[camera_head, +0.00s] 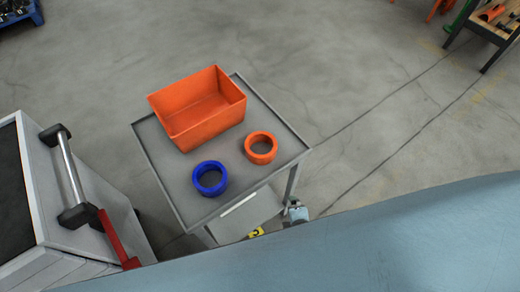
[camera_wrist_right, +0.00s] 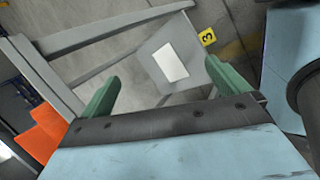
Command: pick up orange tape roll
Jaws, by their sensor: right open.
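The orange tape roll (camera_head: 262,158) lies flat near the right corner of a grey cart's top (camera_head: 243,200) in the head view. A blue tape roll (camera_head: 211,192) lies to its left and a little nearer. My right gripper (camera_wrist_right: 163,88) shows in the right wrist view as two green fingers set wide apart, with nothing between them. Beyond the fingers are grey framework and floor. I cannot identify the tape roll in that view. My left gripper is not in view.
An orange open bin (camera_head: 205,128) stands empty on the cart behind the rolls. A grey cabinet (camera_head: 85,235) with a bar handle stands at the left. A yellow marker (camera_head: 255,233) shows below the cart's near edge. Open floor lies behind and right of the cart.

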